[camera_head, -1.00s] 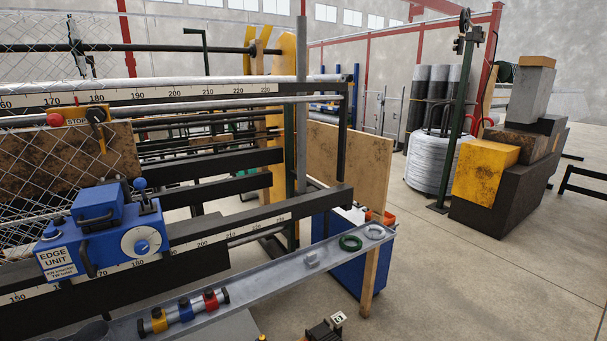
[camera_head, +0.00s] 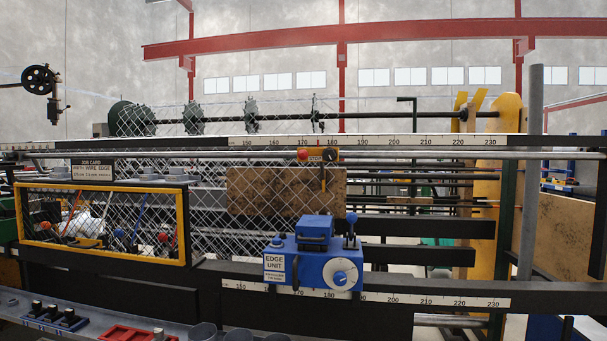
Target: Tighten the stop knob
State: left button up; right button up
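The stop (camera_head: 316,155) sits on the upper rail, just under the upper scale, near the 180 mark. It has a red ball (camera_head: 302,155) at its left end and a dark round knob (camera_head: 331,155) at its right. A dark, narrow part hangs below it in front of the brown board. The knob is too small to tell whether it is tight or loose. Neither of my grippers shows in the head view.
The blue edge unit (camera_head: 314,270) stands on the lower rail below the stop. A yellow-framed box (camera_head: 187,225) stands at the left. A tray with red and blue holders (camera_head: 55,316) lies at the lower left.

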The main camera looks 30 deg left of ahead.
aim_at(328, 154)
jog(key=u, duration=0.85)
